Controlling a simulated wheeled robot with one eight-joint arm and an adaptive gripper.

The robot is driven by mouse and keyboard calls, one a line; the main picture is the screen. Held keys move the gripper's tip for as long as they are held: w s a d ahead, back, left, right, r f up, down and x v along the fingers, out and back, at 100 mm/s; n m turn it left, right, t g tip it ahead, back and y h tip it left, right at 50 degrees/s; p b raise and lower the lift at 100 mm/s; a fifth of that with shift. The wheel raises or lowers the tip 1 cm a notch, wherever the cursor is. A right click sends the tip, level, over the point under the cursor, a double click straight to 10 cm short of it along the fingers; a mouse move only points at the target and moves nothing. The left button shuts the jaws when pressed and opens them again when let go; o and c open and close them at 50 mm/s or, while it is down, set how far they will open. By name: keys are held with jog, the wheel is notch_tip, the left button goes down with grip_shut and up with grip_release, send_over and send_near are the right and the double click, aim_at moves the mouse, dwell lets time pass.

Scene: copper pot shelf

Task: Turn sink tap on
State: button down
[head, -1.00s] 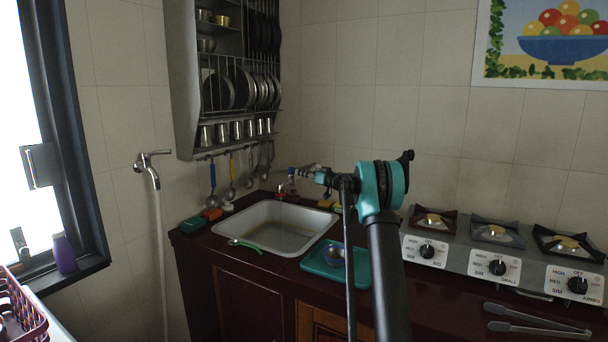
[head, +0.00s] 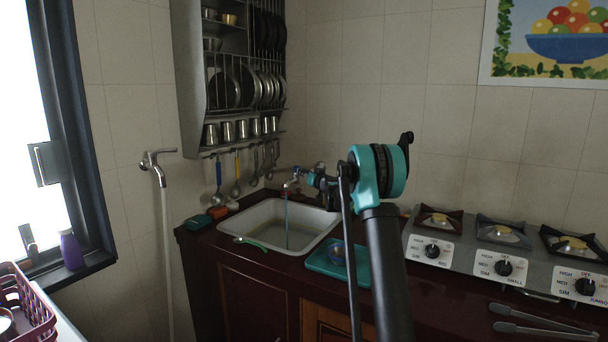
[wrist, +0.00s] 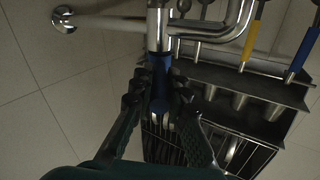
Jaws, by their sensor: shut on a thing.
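The sink tap (head: 290,182) is on the wall behind the grey sink (head: 262,208). A thin blue stream of water (head: 287,222) falls from its spout into the basin. In the wrist view the tap is a chrome body (wrist: 157,28) with a curved pipe to the right and a blue handle (wrist: 160,88). My gripper (wrist: 158,78) is shut on this blue handle, one finger on each side. In the head view my gripper (head: 314,179) reaches the tap from the right, and my arm partly hides that area.
A second wall tap (head: 157,165) is at the left. A dish rack (head: 230,80) with hanging ladles is above the sink. A teal tray (head: 322,262) with a bowl is on the counter. The stove (head: 505,250) and tongs (head: 545,322) are at the right.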

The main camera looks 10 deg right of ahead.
jog(key=c, duration=1.5)
grip_release()
jog(key=v, duration=1.2)
